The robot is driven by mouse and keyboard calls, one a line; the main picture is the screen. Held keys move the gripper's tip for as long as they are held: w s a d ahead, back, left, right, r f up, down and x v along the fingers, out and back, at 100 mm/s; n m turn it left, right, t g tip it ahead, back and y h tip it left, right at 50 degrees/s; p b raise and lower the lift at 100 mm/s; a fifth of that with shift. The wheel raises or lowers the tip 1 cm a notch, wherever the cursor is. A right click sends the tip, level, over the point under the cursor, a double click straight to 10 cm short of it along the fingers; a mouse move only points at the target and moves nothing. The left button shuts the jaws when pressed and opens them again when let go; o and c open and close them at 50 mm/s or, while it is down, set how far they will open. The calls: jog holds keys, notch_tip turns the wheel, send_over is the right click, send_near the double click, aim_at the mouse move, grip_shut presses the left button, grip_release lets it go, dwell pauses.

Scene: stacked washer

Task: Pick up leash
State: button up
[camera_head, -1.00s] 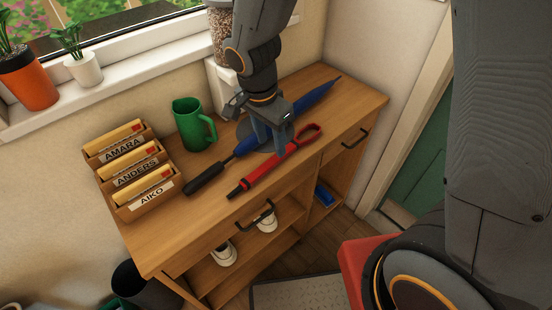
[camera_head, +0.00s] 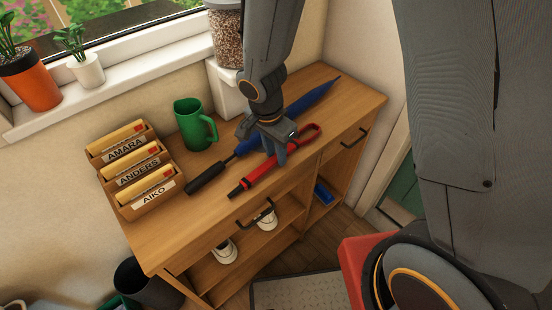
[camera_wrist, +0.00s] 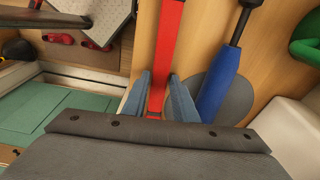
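The red leash (camera_head: 260,174) lies on the wooden cabinet top, with its loop end to the right and a dark clip at its left end. My gripper (camera_head: 280,156) is down at the leash near its loop. The leash still appears to rest on the cabinet top. My gripper hides part of the strap and of the blue umbrella behind it.
The blue umbrella (camera_head: 316,96) lies just behind the leash. A green mug (camera_head: 192,124) and a letter holder (camera_head: 139,168) stand to the left. A white dispenser (camera_head: 228,92) stands behind my arm. The front cabinet top (camera_head: 205,220) is clear.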

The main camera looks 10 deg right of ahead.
grip_shut()
